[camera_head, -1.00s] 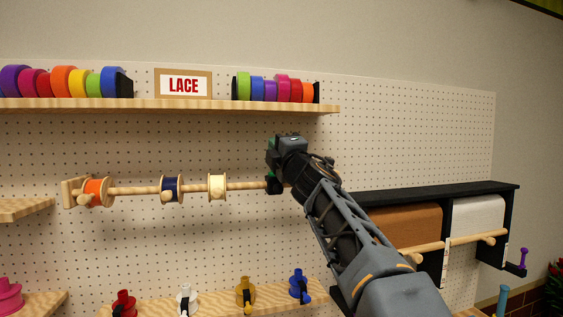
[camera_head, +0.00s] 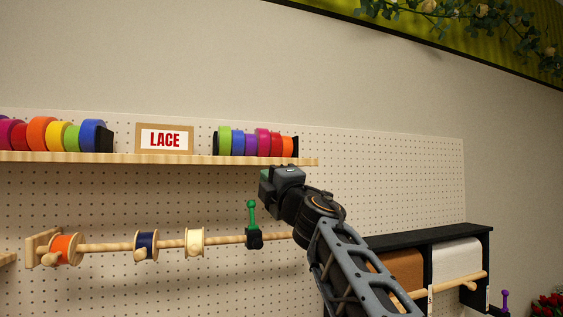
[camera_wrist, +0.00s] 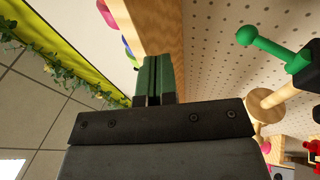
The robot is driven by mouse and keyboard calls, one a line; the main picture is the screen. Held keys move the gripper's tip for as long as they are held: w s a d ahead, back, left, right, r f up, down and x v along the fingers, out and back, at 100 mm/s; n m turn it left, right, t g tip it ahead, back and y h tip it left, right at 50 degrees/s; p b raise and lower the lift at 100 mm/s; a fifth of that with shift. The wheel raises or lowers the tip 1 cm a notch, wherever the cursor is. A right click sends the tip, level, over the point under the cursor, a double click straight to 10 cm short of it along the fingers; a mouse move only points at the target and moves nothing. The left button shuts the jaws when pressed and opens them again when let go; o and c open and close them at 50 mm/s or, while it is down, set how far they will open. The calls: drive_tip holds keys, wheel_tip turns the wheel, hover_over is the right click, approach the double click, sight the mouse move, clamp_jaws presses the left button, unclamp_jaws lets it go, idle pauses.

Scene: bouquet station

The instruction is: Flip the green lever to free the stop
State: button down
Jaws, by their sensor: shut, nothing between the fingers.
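The green lever (camera_head: 251,212) stands upright on a black stop (camera_head: 254,239) on the wooden rod (camera_head: 218,240). In the wrist view the green lever (camera_wrist: 272,45) is at the upper right, with its ball end pointing left and the black stop (camera_wrist: 306,64) partly cut off. My gripper (camera_head: 265,184) is above and right of the lever in the head view, apart from it. In the wrist view my gripper's green fingers (camera_wrist: 154,78) are together and empty.
Spools of orange (camera_head: 64,249), navy (camera_head: 146,245) and cream (camera_head: 195,241) hang on the rod, left of the stop. A wooden shelf (camera_head: 215,160) with ribbon rolls and a LACE sign (camera_head: 164,139) runs above. Paper rolls (camera_head: 457,258) are at right.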

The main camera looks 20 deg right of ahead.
drive_tip(key=shift+s+d+r, duration=0.2)
drive_tip(key=shift+s+r, duration=0.35)
drive_tip(key=shift+s, duration=0.2)
drive_tip(key=shift+s+d+r, duration=0.25)
drive_tip(key=shift+s+r, duration=0.25)
drive_tip(key=shift+s, duration=0.25)
drive_tip(key=shift+s+d+r, duration=0.2)
drive_tip(key=shift+s+r, duration=0.35)
drive_tip(key=shift+s, duration=0.2)
drive_tip(key=shift+d, duration=0.1)
drive_tip(key=w+d+f+m+g+h, duration=0.3)
drive_tip(key=d+f+m+h, duration=0.6)
drive_tip(key=f+m+h, duration=0.3)
wheel_tip(320, 180, down, 13)
drive_tip(key=s+m+g+b, duration=0.1)
drive_tip(key=s+m+g, duration=0.2)
drive_tip(key=m+g, duration=0.25)
drive_tip(key=s+a+f+m+g+y+b, duration=0.1)
drive_tip(key=s+a+f+g+y, duration=0.1)
drive_tip(key=f, duration=0.8)
drive_tip(key=s+a+f+m+g+y+b, duration=0.1)
drive_tip(key=s+a+f+g+y, duration=0.2)
drive_tip(key=s+a+f, duration=0.3)
drive_tip(key=s+a+f+m+g+y+b, duration=0.1)
drive_tip(key=s+a+f+g+y, duration=0.2)
drive_tip(key=s+f, duration=0.5)
wheel_tip(320, 180, down, 6)
drive_tip(key=shift+a+f+m+g, duration=0.1)
drive_tip(key=shift+a+m+g, duration=0.3)
drive_tip(key=shift+a, duration=0.5)
